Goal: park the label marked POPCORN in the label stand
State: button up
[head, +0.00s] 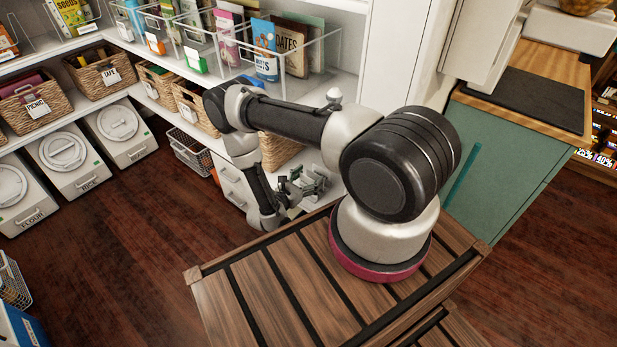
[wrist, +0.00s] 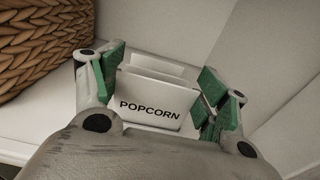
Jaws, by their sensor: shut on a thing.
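The white label marked POPCORN (wrist: 150,118) is between the green-padded fingers of my gripper (wrist: 158,84) in the wrist view, its black lettering facing the camera. My gripper is shut on the label. One or two more white upright edges show just behind the label; I cannot tell whether they are the label's own back or part of the label stand. In the head view my gripper (head: 306,184) is low in front of the white shelf unit, at the right end of the basket row. The label is too small to make out there.
A woven basket (wrist: 42,40) stands close on the left in the wrist view, on a white shelf surface (wrist: 38,118). In the head view, white drawers (head: 232,182) and a wire basket (head: 190,152) are near my arm. Wooden floor (head: 130,240) is clear to the left.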

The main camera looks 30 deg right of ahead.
jog(key=shift+f, duration=0.55)
jog(key=o, duration=0.8)
jog(key=shift+c, duration=0.2)
jog(key=v, duration=1.2)
jog(key=shift+a, duration=0.1)
